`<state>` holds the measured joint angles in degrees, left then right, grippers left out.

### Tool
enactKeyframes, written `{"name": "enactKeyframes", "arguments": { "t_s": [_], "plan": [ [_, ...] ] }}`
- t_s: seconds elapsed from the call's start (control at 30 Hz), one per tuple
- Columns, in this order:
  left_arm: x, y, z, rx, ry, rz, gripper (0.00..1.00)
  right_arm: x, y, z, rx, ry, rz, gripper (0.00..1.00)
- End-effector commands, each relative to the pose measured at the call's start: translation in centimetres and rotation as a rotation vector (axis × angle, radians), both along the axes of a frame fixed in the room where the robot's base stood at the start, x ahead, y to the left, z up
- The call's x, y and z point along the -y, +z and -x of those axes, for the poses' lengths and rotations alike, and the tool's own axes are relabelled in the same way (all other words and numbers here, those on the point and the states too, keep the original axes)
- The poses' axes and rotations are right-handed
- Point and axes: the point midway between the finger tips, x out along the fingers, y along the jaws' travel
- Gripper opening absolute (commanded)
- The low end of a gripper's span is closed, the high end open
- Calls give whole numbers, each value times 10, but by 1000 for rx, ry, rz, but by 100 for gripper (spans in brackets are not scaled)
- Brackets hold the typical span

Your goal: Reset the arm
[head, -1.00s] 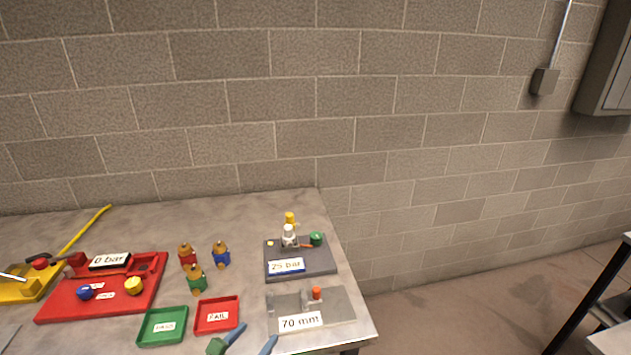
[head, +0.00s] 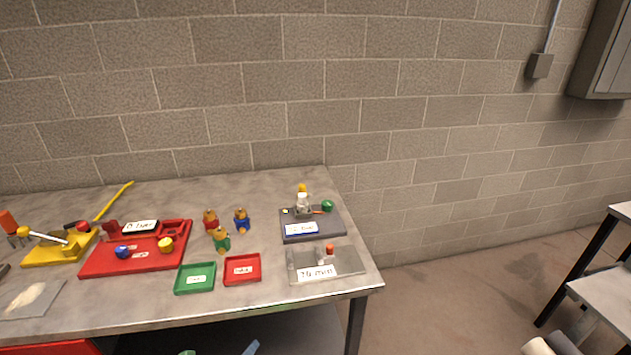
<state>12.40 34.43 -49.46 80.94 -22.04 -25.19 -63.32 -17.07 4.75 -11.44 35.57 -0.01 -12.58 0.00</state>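My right gripper is out of view.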

Motion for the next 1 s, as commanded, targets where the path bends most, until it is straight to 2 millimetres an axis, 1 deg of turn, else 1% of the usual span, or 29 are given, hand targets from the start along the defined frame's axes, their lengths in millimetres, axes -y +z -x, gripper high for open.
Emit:
{"name": "enactKeyframes", "arguments": {
  "t_s": [0.03, 0.07, 0.1, 0.17, 0.2, 0.27, 0.3, 0.37, 0.4, 0.43, 0.47, 0.5, 0.6, 0.63, 0.7, 0.77, 0.83, 1.0],
  "plan": [
    [-5, -20, 9, -53, 85, 77, 81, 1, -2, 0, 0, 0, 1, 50],
    [-9, -31, 15, -87, 144, 130, 81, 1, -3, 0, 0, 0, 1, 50],
    [-14, -46, 24, -131, 228, 199, 81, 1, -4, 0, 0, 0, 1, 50],
    [-22, -70, 42, -201, 366, 310, 81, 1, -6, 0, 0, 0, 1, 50],
    [-27, -89, 57, -252, 472, 387, 81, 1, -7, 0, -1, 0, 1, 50],
    [-33, -118, 86, -331, 654, 511, 81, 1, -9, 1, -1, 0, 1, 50],
    [-37, -138, 111, -386, 793, 595, 81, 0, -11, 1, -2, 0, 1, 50],
    [-40, -168, 155, -464, 1022, 718, 81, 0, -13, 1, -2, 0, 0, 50],
    [-40, -186, 186, -507, 1176, 792, 81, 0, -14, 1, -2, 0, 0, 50],
    [-39, -196, 209, -535, 1288, 840, 81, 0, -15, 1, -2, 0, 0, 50],
    [-38, -206, 231, -558, 1396, 881, 81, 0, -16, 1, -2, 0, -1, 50],
    [-35, -216, 259, -581, 1528, 927, 81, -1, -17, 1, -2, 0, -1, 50],
    [-27, -231, 317, -612, 1798, 1002, 81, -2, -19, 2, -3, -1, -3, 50],
    [-24, -233, 329, -615, 1856, 1016, 81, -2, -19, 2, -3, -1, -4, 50],
    [-20, -236, 351, -618, 1959, 1035, 81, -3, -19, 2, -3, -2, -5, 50],
    [-18, -237, 360, -618, 2004, 1044, 81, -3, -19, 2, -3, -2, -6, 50],
    [-17, -238, 364, -616, 2025, 1049, 81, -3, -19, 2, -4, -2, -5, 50],
    [-18, -237, 363, -615, 2022, 1049, 81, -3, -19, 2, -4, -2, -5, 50]
  ]
}}
